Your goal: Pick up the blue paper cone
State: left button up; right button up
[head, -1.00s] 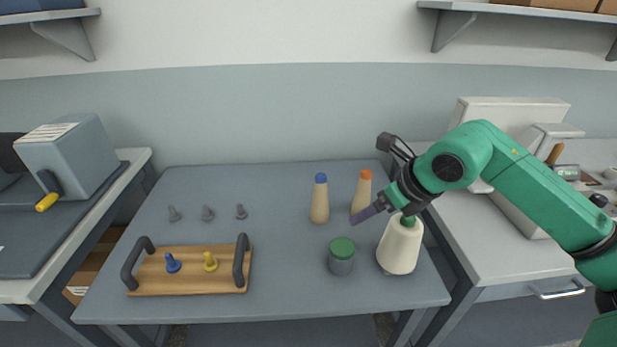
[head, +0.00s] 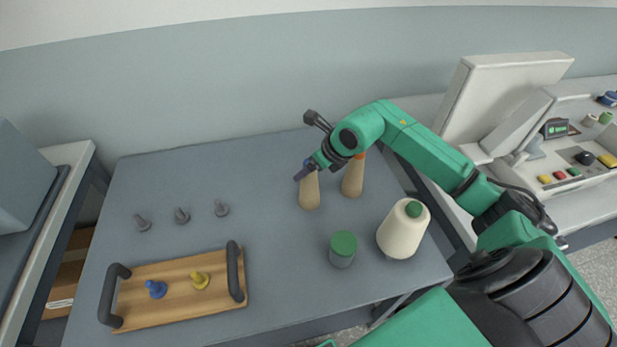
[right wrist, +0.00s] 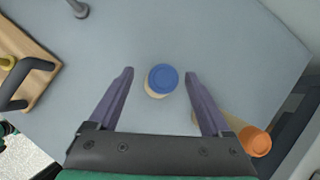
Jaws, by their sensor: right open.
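The blue paper cone is a tan cone with a blue top (right wrist: 161,79); its tan body (head: 309,192) stands upright at the back of the table in the head view. My right gripper (right wrist: 160,82) is open, with its two purple fingers on either side of the blue top in the right wrist view. The fingers appear apart from the cone. In the head view the right gripper (head: 304,173) is at the cone's top and partly hides it. My left gripper is in neither view.
An orange-topped cone (head: 352,179) stands just right of the blue one. A green-lidded grey jar (head: 343,250) and a cream thread cone (head: 402,230) stand nearer the front. A wooden tray (head: 175,309) with dark handles holds blue and yellow pegs.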

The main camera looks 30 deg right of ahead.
jog(key=p+x, duration=0.1)
jog(key=x, duration=0.2)
jog(key=shift+w+f, duration=0.3)
jog(key=shift+w, duration=0.05)
jog(key=shift+f, duration=0.1)
jog(key=c, duration=0.3)
grip_shut()
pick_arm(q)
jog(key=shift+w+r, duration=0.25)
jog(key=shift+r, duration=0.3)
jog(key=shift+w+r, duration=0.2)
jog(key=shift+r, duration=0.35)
pick_arm(e)
jog(key=shift+w+r, duration=0.1)
jog(key=shift+r, duration=0.35)
pick_arm(q)
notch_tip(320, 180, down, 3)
jog(key=b, duration=0.2)
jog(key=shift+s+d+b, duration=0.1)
jog(key=shift+b, duration=0.2)
pick_arm(e)
notch_tip(320, 180, up, 19)
